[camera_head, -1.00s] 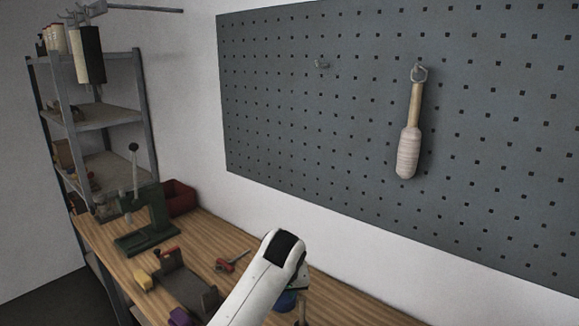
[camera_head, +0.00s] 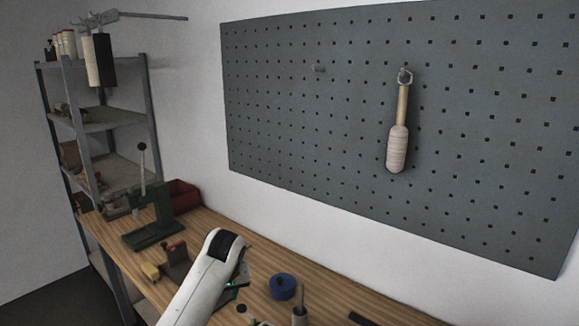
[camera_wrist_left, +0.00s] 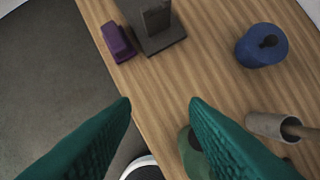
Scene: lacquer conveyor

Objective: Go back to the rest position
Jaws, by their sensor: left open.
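My left arm comes in from the bottom of the head view. Its gripper (camera_head: 238,280) is over the wooden workbench (camera_head: 255,262), mostly hidden behind the white wrist. In the left wrist view the two teal fingers (camera_wrist_left: 160,102) are wide apart, with nothing between them but the bench edge and floor below. My right gripper is in neither view.
A wrapped-handle tool (camera_head: 398,145) hangs on the pegboard (camera_head: 300,120).

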